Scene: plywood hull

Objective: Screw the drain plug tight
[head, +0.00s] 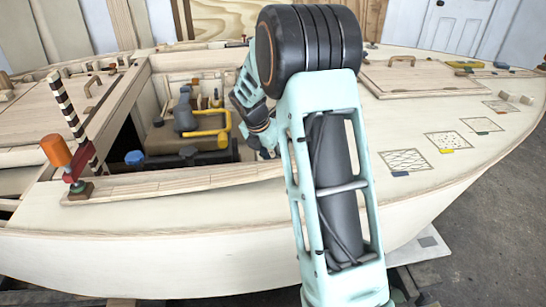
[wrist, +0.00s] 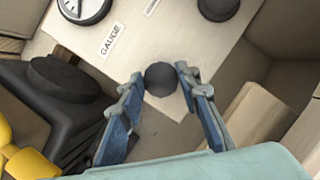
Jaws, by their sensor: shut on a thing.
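A dark round knob (wrist: 160,79) sits at the edge of a pale wooden panel (wrist: 135,55) in the wrist view. It is the thing between my fingertips; no label on it shows, so I cannot tell for certain that it is the drain plug. My gripper (wrist: 158,84) is shut on this knob, with one blue-grey finger on each side. In the head view my gripper (head: 268,152) reaches down into the open hull compartment, and the arm hides most of it. The knob cannot be made out there.
A round gauge (wrist: 84,6) with a GAUGE label and another dark round fitting (wrist: 217,6) are on the panel. Dark machinery (wrist: 60,85) and a yellow pipe (wrist: 30,165) stand close on the left. The wooden deck (head: 200,208) edges the compartment. A blue cap (head: 134,157) is inside it.

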